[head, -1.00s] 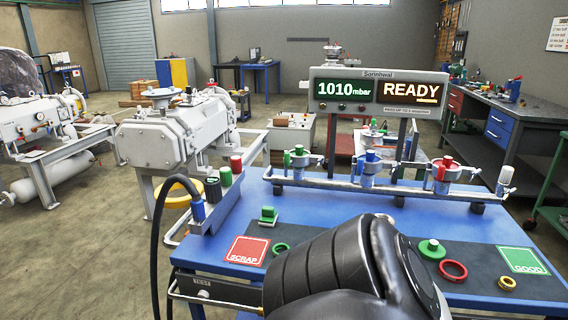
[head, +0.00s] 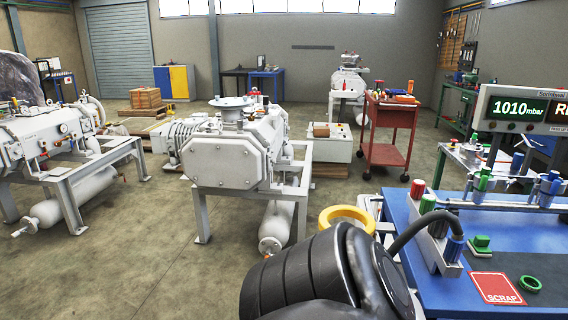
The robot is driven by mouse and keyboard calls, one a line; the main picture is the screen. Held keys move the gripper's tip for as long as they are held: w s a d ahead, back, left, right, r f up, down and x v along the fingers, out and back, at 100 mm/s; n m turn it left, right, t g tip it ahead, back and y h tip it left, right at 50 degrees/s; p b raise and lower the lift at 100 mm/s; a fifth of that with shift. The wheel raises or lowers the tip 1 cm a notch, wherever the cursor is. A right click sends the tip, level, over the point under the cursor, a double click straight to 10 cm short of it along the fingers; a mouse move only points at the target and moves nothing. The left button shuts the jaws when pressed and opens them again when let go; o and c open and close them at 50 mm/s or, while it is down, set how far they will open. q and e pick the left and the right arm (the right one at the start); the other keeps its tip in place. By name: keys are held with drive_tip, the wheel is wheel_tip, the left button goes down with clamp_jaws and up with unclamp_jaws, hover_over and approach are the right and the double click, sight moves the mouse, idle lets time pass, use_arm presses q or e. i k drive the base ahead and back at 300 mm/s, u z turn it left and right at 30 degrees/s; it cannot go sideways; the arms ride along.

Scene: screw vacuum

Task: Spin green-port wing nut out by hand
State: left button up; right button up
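The green-marked port (head: 483,180) stands on the metal manifold (head: 511,205) at the back of the blue bench, at the right of the head view. It is small here, and I cannot make out its wing nut. A blue-marked port (head: 548,188) stands to its right, near the picture's edge. Neither of my grippers shows. A black link of one of my arms fills the bottom middle and hides part of the floor and the bench's near left corner.
The blue bench (head: 407,221) holds a SCRAP pad (head: 496,288), a green ring (head: 530,284), a green block (head: 481,246) and a button rail with a black hose. The display (head: 525,110) reads 1010 mbar. A pump (head: 225,150) and red cart (head: 391,135) stand beyond open floor.

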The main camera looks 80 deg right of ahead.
sight(506, 183)
drive_tip(key=i, duration=0.15)
drive_tip(key=z, duration=1.55)
